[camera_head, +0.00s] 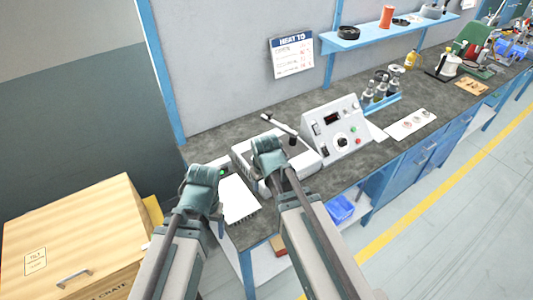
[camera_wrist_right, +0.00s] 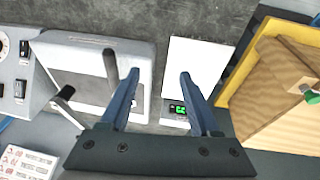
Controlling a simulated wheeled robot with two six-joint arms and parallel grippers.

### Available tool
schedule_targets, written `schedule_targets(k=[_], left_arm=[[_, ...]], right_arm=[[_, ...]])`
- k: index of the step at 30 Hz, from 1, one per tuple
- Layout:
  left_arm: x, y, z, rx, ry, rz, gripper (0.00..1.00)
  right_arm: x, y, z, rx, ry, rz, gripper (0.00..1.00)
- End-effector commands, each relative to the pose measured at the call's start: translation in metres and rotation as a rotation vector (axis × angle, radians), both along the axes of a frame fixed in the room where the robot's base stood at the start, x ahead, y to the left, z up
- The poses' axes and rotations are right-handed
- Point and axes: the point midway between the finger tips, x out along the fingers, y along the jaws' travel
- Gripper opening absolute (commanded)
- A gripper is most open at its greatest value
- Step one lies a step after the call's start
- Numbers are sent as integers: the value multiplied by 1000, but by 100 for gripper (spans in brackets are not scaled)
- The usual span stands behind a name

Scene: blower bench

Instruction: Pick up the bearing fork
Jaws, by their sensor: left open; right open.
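I cannot clearly make out a bearing fork in either view. A dark bar with a light end (camera_head: 281,125) lies slanted over the grey heater box (camera_head: 304,160); I cannot tell whether it is the fork. My right gripper (camera_head: 268,145) is over the heater's left part, and in the right wrist view its open, empty fingers (camera_wrist_right: 159,74) straddle the gap between the heater (camera_wrist_right: 140,55) and a white plate (camera_wrist_right: 192,72). A dark rod (camera_wrist_right: 110,65) stands near one finger. My left gripper (camera_head: 202,174) is open, left of the white plate (camera_head: 238,197).
A control panel (camera_head: 337,130) stands right of the heater. Beyond it are a bottle rack (camera_head: 381,105) and a white mat with small parts (camera_head: 412,123). A wooden crate (camera_head: 85,235) stands at the left. A blue shelf (camera_head: 375,38) hangs above.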

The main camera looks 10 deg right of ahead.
Motion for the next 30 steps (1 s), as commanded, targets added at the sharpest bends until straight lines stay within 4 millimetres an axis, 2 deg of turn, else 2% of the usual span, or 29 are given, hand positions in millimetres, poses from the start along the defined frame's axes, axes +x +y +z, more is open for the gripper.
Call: schedule_targets(k=[1, 3, 6, 10, 20, 30], left_arm=[[0, 0, 26, 0, 0, 0, 73], [0, 0, 38, 0, 0, 0, 73], [0, 0, 50, 0, 0, -1, 73], [0, 0, 54, 0, 0, -1, 73], [0, 0, 43, 0, 0, 0, 73], [0, 0, -3, 0, 0, 1, 73]], right_arm=[[18, -14, 29, 0, -37, -2, 63], [33, -29, 44, -4, -80, 4, 63], [49, -45, 59, -11, -127, 11, 63], [58, -56, 67, -18, -158, 16, 63], [63, -57, 55, -19, -163, 17, 63], [83, -59, 10, -19, -163, 17, 63]])
